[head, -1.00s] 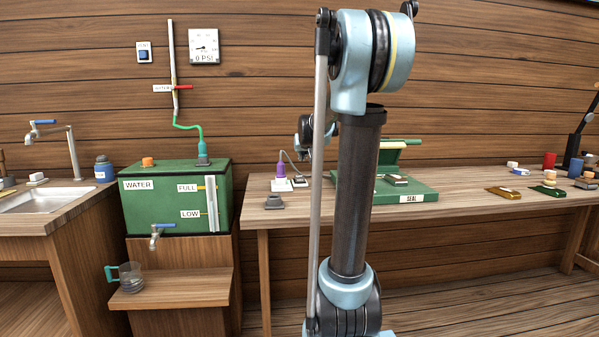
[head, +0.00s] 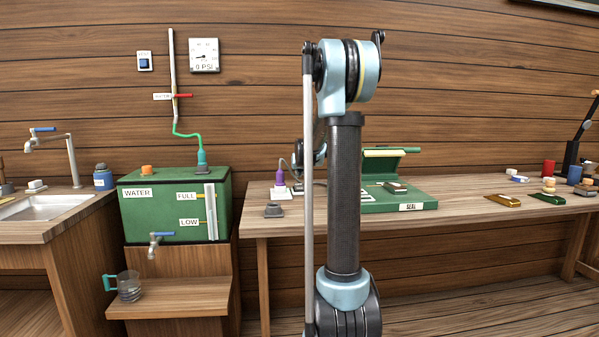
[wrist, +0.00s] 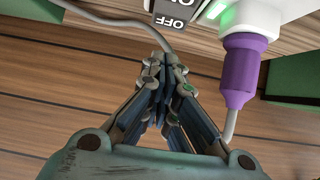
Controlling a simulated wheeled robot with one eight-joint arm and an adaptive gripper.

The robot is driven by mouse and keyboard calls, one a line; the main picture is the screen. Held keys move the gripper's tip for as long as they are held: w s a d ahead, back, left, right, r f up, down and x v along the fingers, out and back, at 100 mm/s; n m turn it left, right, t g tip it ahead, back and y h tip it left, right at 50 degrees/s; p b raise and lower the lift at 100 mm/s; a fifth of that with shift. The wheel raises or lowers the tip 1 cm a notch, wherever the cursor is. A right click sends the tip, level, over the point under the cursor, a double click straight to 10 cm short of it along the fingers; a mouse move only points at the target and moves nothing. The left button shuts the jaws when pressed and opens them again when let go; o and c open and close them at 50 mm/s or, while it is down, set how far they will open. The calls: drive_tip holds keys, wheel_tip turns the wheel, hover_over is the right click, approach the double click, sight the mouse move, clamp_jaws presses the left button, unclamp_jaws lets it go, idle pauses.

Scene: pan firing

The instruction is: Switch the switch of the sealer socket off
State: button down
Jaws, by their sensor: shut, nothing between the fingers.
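The purple plug (wrist: 245,72) sits in the white socket (wrist: 262,14) in the wrist view. A green light (wrist: 228,14) glows on the socket's left part. Left of it is a label plate (wrist: 172,14) reading OFF, upside down and cut by the top edge. My gripper (wrist: 160,62) is shut and empty, its tips just below that plate; I cannot tell whether they touch it.
A grey cable (wrist: 120,22) runs close to my fingers in the wrist view. A dark grey object (head: 273,210) lies at the table's left front. A green water tank (head: 150,215) stands left of the table (head: 470,212). Gold and green packets lie on the right.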

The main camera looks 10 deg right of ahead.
sight(299, 187)
drive_tip(key=shift+w+f, duration=0.15)
drive_tip(key=shift+f, duration=0.75)
drive_tip(key=shift+w+f, duration=0.15)
drive_tip(key=shift+f, duration=0.75)
drive_tip(key=shift+w+f, duration=0.1)
drive_tip(key=shift+w+f+g, duration=0.15)
drive_tip(key=shift+f+g, duration=0.05)
drive_tip(key=shift+g, duration=0.3)
drive_tip(key=shift+s, duration=0.85)
